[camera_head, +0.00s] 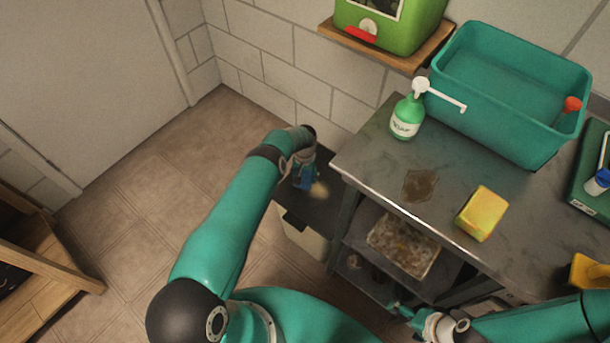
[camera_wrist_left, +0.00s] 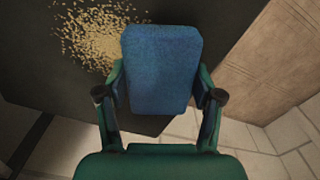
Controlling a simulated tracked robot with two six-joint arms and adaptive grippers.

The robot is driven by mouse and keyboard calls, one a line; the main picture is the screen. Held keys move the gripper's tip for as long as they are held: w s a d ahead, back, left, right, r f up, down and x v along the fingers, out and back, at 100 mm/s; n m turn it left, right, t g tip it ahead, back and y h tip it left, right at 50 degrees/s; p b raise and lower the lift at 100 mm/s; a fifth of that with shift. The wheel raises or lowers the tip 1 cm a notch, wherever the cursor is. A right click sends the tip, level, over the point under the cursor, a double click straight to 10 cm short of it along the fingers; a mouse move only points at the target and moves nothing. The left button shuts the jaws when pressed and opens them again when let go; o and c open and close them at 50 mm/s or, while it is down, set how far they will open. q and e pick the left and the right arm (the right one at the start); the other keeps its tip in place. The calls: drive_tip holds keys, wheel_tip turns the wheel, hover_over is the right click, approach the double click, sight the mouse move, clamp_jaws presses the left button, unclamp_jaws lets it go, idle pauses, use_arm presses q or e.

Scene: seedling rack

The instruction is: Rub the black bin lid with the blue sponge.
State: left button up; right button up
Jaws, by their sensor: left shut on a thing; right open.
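The blue sponge (camera_wrist_left: 160,65) is held between the two fingers of my left gripper (camera_wrist_left: 159,98) in the left wrist view. In the head view the left gripper (camera_head: 304,172) is over the black bin lid (camera_head: 318,214), and the sponge (camera_head: 301,183) shows partly behind it. The lid also fills the upper left of the wrist view (camera_wrist_left: 30,65). A patch of pale crumbs (camera_wrist_left: 88,38) lies on the lid beside the sponge. I cannot tell whether the sponge touches the lid. My right gripper (camera_head: 408,313) is open and empty near the bench's lower shelf.
The metal bench (camera_head: 360,155) stands right of the bin (camera_head: 303,240). It carries a spray bottle (camera_head: 406,118), a teal tub (camera_head: 490,110), a yellow sponge (camera_head: 482,213) and a brown stain (camera_head: 419,185). A dirty tray (camera_head: 403,246) is on its shelf. Floor left of the bin is clear.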

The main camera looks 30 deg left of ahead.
use_arm(q)
drive_tip(key=shift+f+b, duration=0.5)
drive_tip(key=shift+d, duration=0.1)
